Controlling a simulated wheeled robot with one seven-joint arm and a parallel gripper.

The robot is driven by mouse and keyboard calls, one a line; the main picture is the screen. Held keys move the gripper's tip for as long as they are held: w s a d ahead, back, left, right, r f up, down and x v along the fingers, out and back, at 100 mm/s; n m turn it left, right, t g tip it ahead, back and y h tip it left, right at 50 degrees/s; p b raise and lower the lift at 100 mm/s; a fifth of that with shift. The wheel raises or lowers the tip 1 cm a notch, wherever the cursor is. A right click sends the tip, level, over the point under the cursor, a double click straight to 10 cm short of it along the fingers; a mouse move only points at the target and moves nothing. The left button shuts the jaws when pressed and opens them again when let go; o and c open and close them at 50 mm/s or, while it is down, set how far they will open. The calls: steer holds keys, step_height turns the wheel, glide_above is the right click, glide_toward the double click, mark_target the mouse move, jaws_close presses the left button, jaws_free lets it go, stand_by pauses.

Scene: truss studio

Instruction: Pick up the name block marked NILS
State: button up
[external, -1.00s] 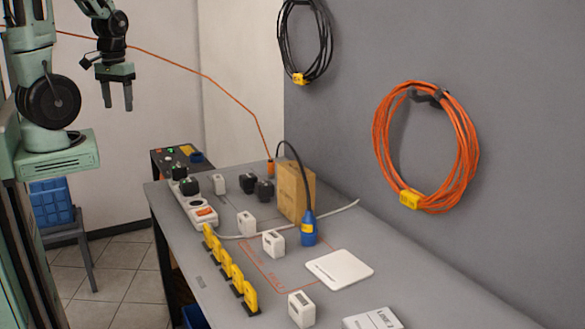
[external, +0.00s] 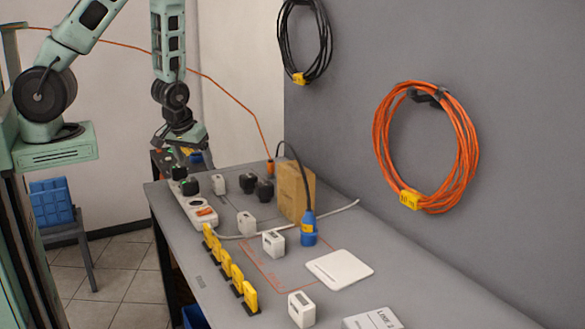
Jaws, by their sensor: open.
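Several small white blocks with dark markings stand on the grey table. One is near the front (external: 301,310), one in the middle (external: 274,244), one left of that (external: 246,223) and one toward the back (external: 219,184). The markings are too small to read, so I cannot tell which says NILS. My gripper (external: 185,156) is open and empty, pointing down above the far left end of the table, near the white power strip. It is apart from all the white blocks. Its fingers are small and hard to make out.
A white power strip (external: 201,210) with dark plugs and a row of yellow pieces (external: 231,272) line the left edge. A wooden box (external: 295,191), a blue connector (external: 308,229) and a flat white plate (external: 339,269) stand further right. Coiled cables hang on the grey wall.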

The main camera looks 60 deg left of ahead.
steer(key=s+d+f+m+t+y+p, duration=0.1)
steer(key=s+d+f+m+t+y, duration=0.15)
steer(key=d+f, duration=0.5)
steer(key=m+t+h+p, duration=0.1)
steer(key=m+t+h, duration=0.4)
steer(key=t, duration=0.3)
glide_toward(244, 217)
steer(key=w+f+b, duration=0.1)
steer(key=b, duration=0.3)
steer(key=w+f+b, duration=0.1)
steer(key=w+b, duration=0.1)
steer(key=b, duration=0.3)
steer(key=shift+a+f, duration=0.1)
steer(key=shift+a, duration=0.15)
steer(key=shift+w, duration=0.55)
steer(key=x, duration=0.1)
steer(key=p+x, duration=0.2)
steer(key=x, duration=0.1)
steer(key=shift+w+d+r, duration=0.1)
steer(key=shift+w+r, duration=0.1)
steer(key=shift+r, duration=0.15)
steer(key=shift+w+f, duration=0.2)
steer(key=shift+w, duration=0.05)
steer(key=c, duration=1.1)
